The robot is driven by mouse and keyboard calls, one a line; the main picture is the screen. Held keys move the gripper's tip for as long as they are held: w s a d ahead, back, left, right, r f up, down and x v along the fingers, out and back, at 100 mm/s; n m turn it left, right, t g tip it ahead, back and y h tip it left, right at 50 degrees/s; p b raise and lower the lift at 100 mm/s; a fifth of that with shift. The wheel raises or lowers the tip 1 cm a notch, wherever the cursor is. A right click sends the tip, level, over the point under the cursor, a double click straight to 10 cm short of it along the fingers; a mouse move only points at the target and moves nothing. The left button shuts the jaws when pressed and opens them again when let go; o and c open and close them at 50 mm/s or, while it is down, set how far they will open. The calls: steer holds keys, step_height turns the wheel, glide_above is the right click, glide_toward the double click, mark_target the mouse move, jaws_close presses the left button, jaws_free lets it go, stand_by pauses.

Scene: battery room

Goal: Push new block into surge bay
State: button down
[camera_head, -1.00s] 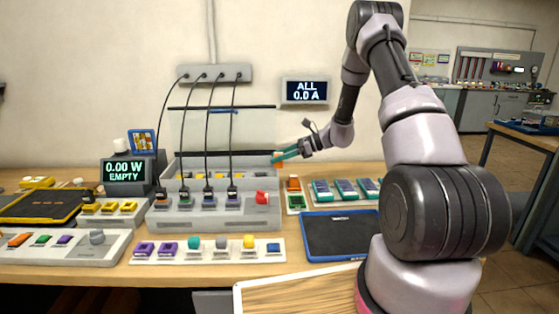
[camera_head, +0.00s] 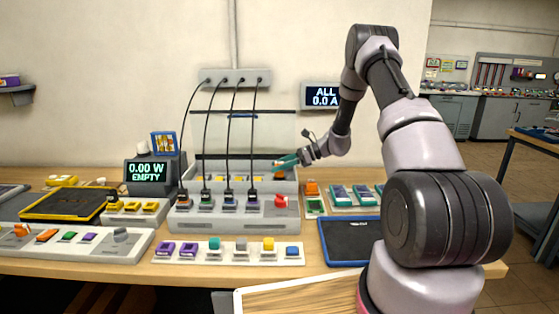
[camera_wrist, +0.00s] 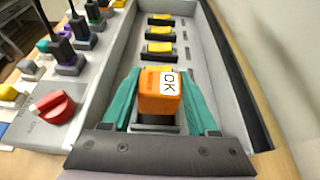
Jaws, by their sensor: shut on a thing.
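My gripper (camera_head: 284,162) reaches into the right end of the grey battery housing (camera_head: 237,223). Its teal fingers (camera_wrist: 120,103) are shut on an orange block with a white "OK" label (camera_wrist: 160,92). In the wrist view the block sits between the fingers over the near end of the housing's trough. A dark slot piece shows just below it; whether the block touches it or is seated, I cannot tell. In the head view the block is mostly hidden by the fingers.
Several yellow-topped blocks (camera_wrist: 160,32) stand in a row farther along the trough. A red rotary knob (camera_head: 281,201) and plugs with black cables (camera_head: 254,199) are on the front ledge. A meter reads "0.00 W EMPTY" (camera_head: 146,172); a wall display reads "ALL 0.0 A" (camera_head: 322,96).

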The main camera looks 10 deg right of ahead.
mark_target(280, 173)
steer(key=shift+f, duration=1.1)
steer(key=shift+f, duration=0.65)
stand_by(0.5)
steer(key=shift+c, duration=2.2)
jaws_free()
steer(key=shift+d, duration=0.1)
steer(key=v, duration=1)
steer(key=shift+d+r, duration=0.25)
steer(key=shift+d, duration=0.1)
steer(key=shift+s+r, duration=0.1)
